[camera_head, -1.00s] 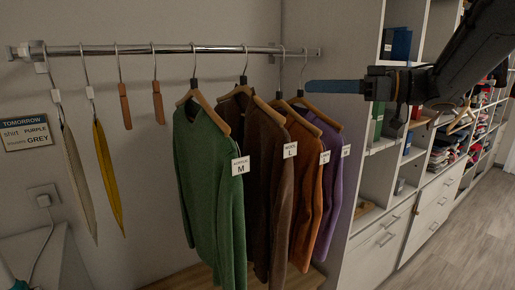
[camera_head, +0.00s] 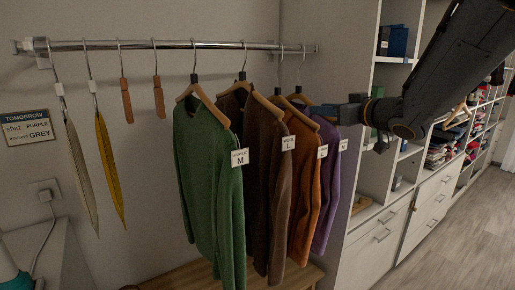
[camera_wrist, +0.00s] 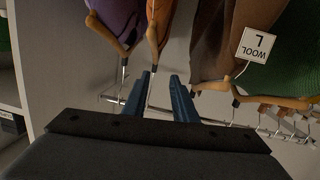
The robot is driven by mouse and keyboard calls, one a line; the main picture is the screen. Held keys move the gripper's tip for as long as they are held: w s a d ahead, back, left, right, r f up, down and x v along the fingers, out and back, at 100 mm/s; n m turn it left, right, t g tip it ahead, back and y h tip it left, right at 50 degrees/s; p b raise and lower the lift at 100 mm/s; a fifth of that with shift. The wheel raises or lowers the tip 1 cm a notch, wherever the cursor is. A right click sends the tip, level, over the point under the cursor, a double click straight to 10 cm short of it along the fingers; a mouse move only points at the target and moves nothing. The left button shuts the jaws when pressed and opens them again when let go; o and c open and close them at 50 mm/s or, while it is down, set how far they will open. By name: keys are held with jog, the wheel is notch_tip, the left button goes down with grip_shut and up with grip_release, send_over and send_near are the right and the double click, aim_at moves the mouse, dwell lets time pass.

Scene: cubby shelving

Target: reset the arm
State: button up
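My gripper (camera_head: 322,111) is at the right end of the clothes rail (camera_head: 215,45), beside the hangers of the orange sweater (camera_head: 304,185) and the purple sweater (camera_head: 329,190). In the wrist view its two blue fingers (camera_wrist: 160,98) stand apart. A hanger hook shows in the gap between them, and I cannot tell how far it lies from the fingers. The purple sweater (camera_wrist: 117,22) hangs to the left in that view, and a brown sleeve with a "WOOL L" tag (camera_wrist: 257,45) to the right.
A green sweater (camera_head: 208,180) and a brown sweater (camera_head: 265,180) hang farther left on the rail, with grey trousers (camera_head: 80,165) and yellow trousers (camera_head: 109,170) beyond. White cubby shelving (camera_head: 372,160) stands close on the right. Open floor (camera_head: 455,240) lies at far right.

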jog(key=s+d+f+m+g+h+b, duration=0.1)
jog(key=s+d+f+m+g+h, duration=0.2)
jog(key=f, duration=0.7)
jog(key=s+d+f+m+g+h, duration=0.2)
jog(key=s+f+h, duration=0.3)
jog(key=f, duration=0.5)
jog(key=s+a+f+g, duration=0.2)
jog(key=s+f+g, duration=0.2)
jog(key=s, duration=0.6)
jog(key=s+a+f+m+g+b, duration=0.1)
jog(key=s+f+g, duration=0.3)
jog(key=s+f, duration=0.5)
jog(key=shift+s+a, duration=0.8)
jog(key=shift+s, duration=0.25)
